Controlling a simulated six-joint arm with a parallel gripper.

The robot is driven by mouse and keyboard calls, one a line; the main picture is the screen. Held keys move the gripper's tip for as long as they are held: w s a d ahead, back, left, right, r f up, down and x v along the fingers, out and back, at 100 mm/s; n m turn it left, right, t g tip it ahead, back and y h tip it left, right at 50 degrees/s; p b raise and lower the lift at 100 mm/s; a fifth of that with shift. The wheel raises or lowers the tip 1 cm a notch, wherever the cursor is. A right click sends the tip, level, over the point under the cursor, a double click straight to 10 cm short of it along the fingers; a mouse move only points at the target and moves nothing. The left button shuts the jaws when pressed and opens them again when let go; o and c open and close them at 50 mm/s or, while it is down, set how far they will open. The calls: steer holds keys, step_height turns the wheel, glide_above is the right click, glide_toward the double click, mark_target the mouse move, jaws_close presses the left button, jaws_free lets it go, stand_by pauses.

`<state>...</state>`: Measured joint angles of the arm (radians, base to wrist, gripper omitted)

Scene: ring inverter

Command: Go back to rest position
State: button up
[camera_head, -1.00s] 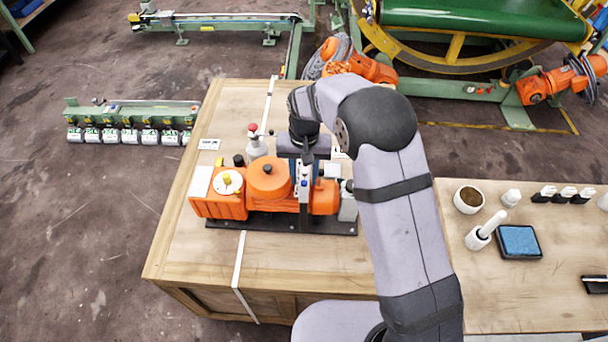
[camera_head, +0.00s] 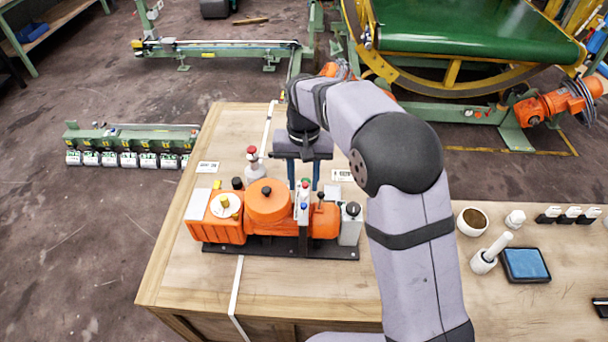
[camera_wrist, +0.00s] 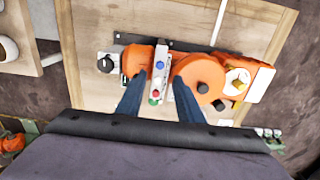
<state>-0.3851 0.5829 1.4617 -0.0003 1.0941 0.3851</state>
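The orange ring inverter machine (camera_head: 269,207) sits on a black base plate on the wooden workbench. It also shows in the wrist view (camera_wrist: 201,75). My gripper (camera_head: 304,185) hangs with its blue fingers pointing down, just behind or above the machine in the head view. The fingers are apart, with nothing seen held between them. In the wrist view, my gripper (camera_wrist: 160,75) has a clear gap between the fingers, through which the narrow white button panel (camera_wrist: 160,76) of the machine shows. The exact height of the fingertips above the machine cannot be told.
A white bottle with a red cap (camera_head: 253,161) stands behind the machine.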

steer(key=s+f+n, duration=0.1)
steer(key=f, duration=0.1)
steer(key=s+d+f+n, duration=0.1)
steer(key=f, duration=0.1)
steer(key=s+f+n, duration=0.1)
steer(key=f, duration=0.1)
steer(key=shift+s+d, duration=0.1)
steer(key=shift+d, duration=0.05)
steer(key=s+d+m+g, duration=0.1)
steer(key=s+d, duration=0.6)
steer(key=s, duration=0.4)
steer(key=s+d+g, duration=0.1)
steer(key=s+d, duration=0.5)
steer(key=s, duration=0.4)
steer(key=d+r, duration=0.1)
steer(key=w+d+r+m+t, duration=0.1)
steer(key=d+r+m+t, duration=0.1)
steer(key=shift+w+d+r, duration=0.1)
steer(key=shift+w+d, duration=0.3)
steer(key=shift+c, duration=0.2)
